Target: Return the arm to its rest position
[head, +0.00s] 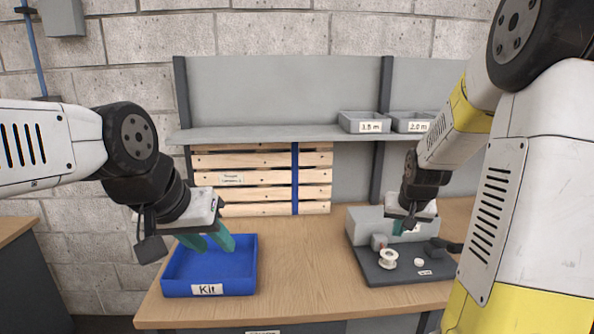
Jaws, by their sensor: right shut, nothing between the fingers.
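My left arm comes in from the left, and its gripper (218,246) hangs over the blue tray labelled "Kit" (208,290). Its two teal fingers point down with a gap between them, and I see nothing held there. My right arm comes down from the upper right. Its gripper (400,230) is shut and empty, in front of the grey block on the dark fixture board (392,275). Its fingers are small in the picture and partly hidden by the gripper body.
A white spool (388,259) and a small white piece (419,262) are on the board. Grey bins labelled "1.5 m" (363,122) and "2.0 m" (411,122) stand on the shelf (280,134). Wooden slats (262,175) stand behind. The middle of the wooden bench (300,270) is clear.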

